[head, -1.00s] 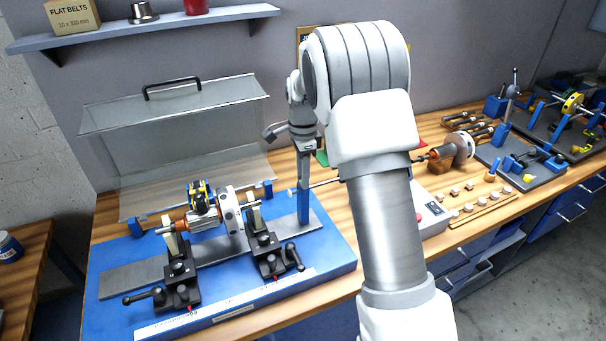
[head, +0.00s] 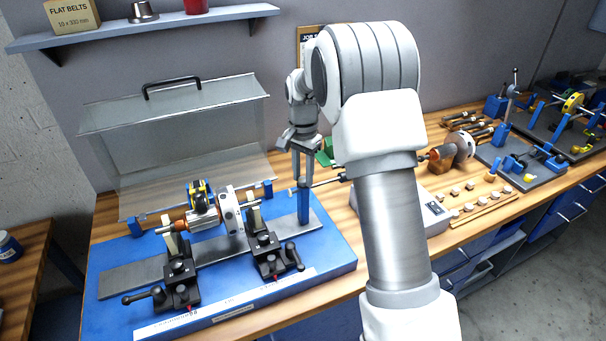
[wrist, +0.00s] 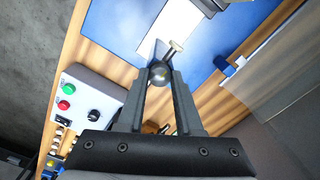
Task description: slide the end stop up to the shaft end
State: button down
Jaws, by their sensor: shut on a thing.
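The end stop (head: 303,203) is an upright blue post standing on the right part of the grey rail. A thin horizontal screw with a pale tip (head: 292,190) passes through it and points left toward the rotor. My gripper (head: 304,178) reaches down from above and is shut at the top of the post. In the wrist view a dark round ball (wrist: 160,74) sits between my fingertips, with the pale screw tip (wrist: 176,46) just beyond. The rotor (head: 230,212) rests on its two black supports; its shaft end (head: 257,198) is left of the screw tip, with a gap between.
The blue base plate (head: 320,262) carries the grey rail (head: 120,282). A clear guard (head: 185,140) stands open behind the rotor. A control box (head: 434,212) is to the right, its buttons showing in the wrist view (wrist: 66,104). Small pegs and tools lie farther right.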

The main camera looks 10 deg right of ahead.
jog(key=shift+n, duration=1.6)
jog(key=shift+r, duration=0.1)
